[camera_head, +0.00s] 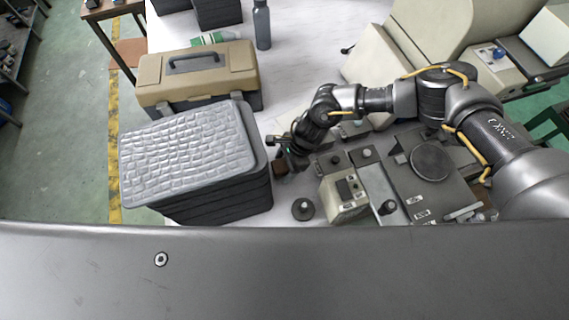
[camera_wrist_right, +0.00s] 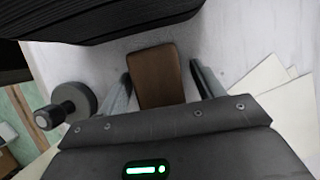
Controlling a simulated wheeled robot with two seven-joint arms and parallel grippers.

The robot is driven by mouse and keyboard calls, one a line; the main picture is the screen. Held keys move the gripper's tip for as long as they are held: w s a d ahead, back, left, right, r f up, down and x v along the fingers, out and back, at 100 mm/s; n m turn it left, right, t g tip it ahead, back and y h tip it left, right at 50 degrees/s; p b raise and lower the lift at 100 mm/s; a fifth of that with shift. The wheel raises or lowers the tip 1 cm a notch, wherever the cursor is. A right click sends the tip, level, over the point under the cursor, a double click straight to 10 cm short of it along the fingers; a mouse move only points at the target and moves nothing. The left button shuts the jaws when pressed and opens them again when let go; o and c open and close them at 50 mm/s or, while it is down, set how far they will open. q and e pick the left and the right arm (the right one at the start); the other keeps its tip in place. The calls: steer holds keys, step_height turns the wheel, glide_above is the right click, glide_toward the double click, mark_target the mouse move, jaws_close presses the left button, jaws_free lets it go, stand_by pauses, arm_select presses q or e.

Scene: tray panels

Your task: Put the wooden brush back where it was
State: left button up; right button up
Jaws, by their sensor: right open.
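The wooden brush shows as a brown block (camera_wrist_right: 156,72) in the right wrist view, standing between the two fingers of my right gripper (camera_wrist_right: 160,80). The fingers are apart, with a gap on each side of the block. In the head view my right gripper (camera_head: 284,153) is at the right side of the stack of grey trays, with a small brown piece (camera_head: 280,169) at its tip. The rest of the brush is hidden by the gripper. My left gripper is not in view.
A stack of trays with a bumpy grey top (camera_head: 185,155) stands close left of my right gripper. A tan toolbox (camera_head: 198,72) is behind it. A round black knob (camera_head: 303,209) stands in front, and a control box (camera_head: 343,195) is to the right.

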steer(key=shift+w+d+r, duration=0.1)
steer(key=shift+d+r, duration=0.05)
steer(key=shift+r, duration=0.25)
steer(key=b+v, duration=0.3)
steer(key=v, duration=0.8)
steer(key=shift+r, duration=0.25)
